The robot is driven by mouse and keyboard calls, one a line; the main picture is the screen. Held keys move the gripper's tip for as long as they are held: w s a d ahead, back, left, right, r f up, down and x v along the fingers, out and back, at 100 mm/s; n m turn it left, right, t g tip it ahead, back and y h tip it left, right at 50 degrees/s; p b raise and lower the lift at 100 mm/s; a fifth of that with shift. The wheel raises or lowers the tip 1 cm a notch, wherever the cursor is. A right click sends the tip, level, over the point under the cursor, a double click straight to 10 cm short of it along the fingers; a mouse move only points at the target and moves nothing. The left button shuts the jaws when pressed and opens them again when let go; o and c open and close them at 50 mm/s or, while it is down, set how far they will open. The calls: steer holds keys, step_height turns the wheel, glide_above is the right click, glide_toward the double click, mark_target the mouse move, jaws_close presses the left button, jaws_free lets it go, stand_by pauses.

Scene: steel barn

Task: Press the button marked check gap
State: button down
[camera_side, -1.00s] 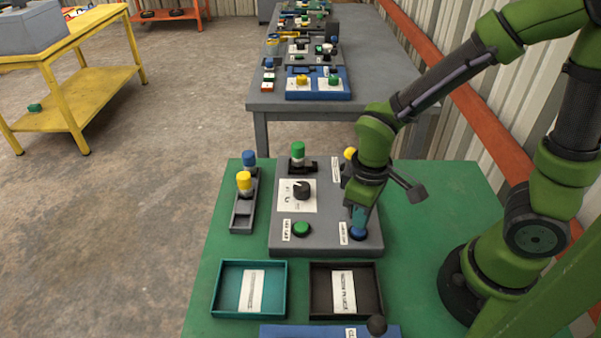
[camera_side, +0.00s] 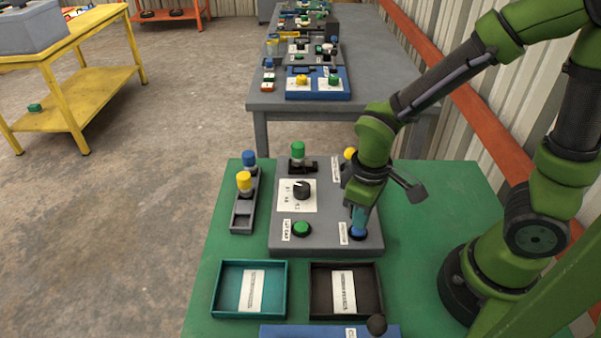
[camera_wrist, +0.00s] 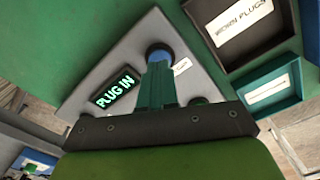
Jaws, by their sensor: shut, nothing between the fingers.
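A grey control panel (camera_side: 325,245) lies on the green table. A blue button (camera_side: 358,233) is at its near right corner, with a small white label (camera_side: 343,234) beside it that is too small to read. A green button (camera_side: 302,229) is to the left, with its own unreadable label (camera_side: 286,230). My gripper (camera_side: 359,224) is shut and empty, pointing down with its tips at the blue button. In the wrist view, the tips (camera_wrist: 158,66) appear to touch the blue button (camera_wrist: 160,50), though the contact is partly hidden. A display (camera_wrist: 115,91) on the panel reads "PLUG IN".
The panel also carries a black dial (camera_side: 302,189) and a green-topped plug (camera_side: 298,151). A narrow grey holder (camera_side: 242,216) stands left. A teal tray (camera_side: 226,290) and a dark tray (camera_side: 320,292) lie in front. Bare green tabletop is at right.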

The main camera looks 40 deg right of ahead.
mark_target(358, 230)
steer(key=shift+f, duration=0.95)
steer(key=shift+r, duration=0.1)
stand_by(0.4)
step_height(358, 230, up, 7)
steer(key=shift+r, duration=0.2)
stand_by(0.6)
stand_by(0.5)
